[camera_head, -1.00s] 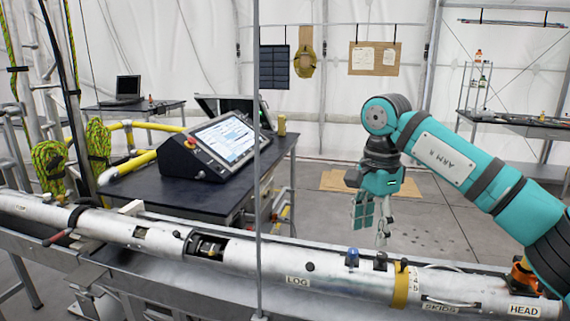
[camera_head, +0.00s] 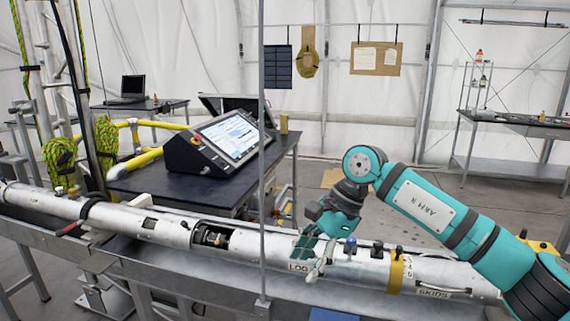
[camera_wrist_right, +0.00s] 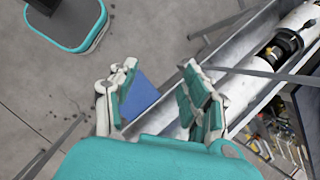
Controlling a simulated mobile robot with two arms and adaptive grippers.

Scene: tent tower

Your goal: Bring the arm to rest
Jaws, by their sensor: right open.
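My right arm (camera_head: 430,205), teal and grey, comes in from the right in the head view and bends down at the wrist. My right gripper (camera_head: 315,254) is in front of the long silver tube (camera_head: 275,246), near its LOG label. In the wrist view the two fingers of the right gripper (camera_wrist_right: 160,92) are apart with nothing held between them. A blue flat thing (camera_wrist_right: 140,97) shows lower down behind one finger. Whether the gripper touches the tube cannot be told. My left gripper is not in view.
The tube lies in a grey metal trough (camera_head: 130,258) across the front. A thin upright pole (camera_head: 262,130) stands near the gripper. Behind are a dark table (camera_head: 180,207) with a tilted screen console (camera_head: 222,140) and open grey floor (camera_head: 420,155).

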